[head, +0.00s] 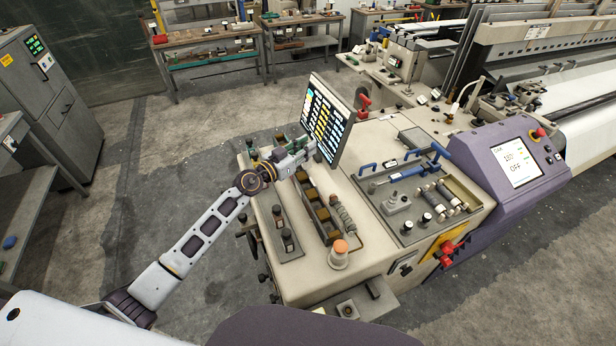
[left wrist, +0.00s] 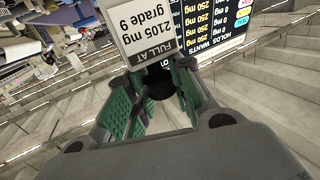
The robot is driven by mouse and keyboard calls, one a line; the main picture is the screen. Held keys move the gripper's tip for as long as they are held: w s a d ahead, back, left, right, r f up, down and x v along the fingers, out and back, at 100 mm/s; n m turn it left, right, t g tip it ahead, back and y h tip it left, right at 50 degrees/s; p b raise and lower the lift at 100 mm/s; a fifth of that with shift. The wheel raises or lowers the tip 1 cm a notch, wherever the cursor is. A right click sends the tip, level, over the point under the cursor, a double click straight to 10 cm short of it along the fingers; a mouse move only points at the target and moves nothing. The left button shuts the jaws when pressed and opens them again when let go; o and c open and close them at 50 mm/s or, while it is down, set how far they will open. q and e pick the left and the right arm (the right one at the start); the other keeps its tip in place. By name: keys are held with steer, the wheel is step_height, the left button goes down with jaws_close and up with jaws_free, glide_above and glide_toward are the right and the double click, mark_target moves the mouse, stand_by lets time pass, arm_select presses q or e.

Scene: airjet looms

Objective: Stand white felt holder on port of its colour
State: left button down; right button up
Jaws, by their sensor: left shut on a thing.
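My left gripper (head: 297,149) is above the cream machine top, just left of the dark screen. In the left wrist view its green-padded fingers (left wrist: 158,92) are shut on a dark, round-bodied holder (left wrist: 160,84). A white label (left wrist: 150,32) on the holder reads "FULL AT 2105 mg grade 9". The colour of its felt cannot be made out. My right gripper is not in view.
The upright screen (head: 325,120) stands close beyond my left gripper; it also shows in the left wrist view (left wrist: 240,30). An orange-topped knob (head: 340,250) is at the front. A tool tray (head: 415,195) lies right, beside a purple control panel (head: 510,165).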

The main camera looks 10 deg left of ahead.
arm_select(q)
steer(key=shift+w+r, duration=0.1)
steer(key=shift+w, duration=0.05)
steer(key=shift+f+b, duration=0.75)
steer(key=shift+f, duration=0.05)
steer(key=shift+f+b, duration=0.95)
steer(key=shift+f, duration=0.25)
steer(key=shift+f+b, duration=1.05)
steer(key=shift+f, duration=0.1)
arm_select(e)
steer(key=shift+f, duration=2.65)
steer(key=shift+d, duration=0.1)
arm_select(q)
step_height(320, 180, down, 4)
steer(key=b, duration=0.3)
steer(key=shift+r, duration=0.15)
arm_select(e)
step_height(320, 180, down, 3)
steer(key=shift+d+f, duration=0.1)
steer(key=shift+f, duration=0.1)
arm_select(q)
steer(key=shift+f+b, duration=0.3)
steer(key=shift+f, duration=0.3)
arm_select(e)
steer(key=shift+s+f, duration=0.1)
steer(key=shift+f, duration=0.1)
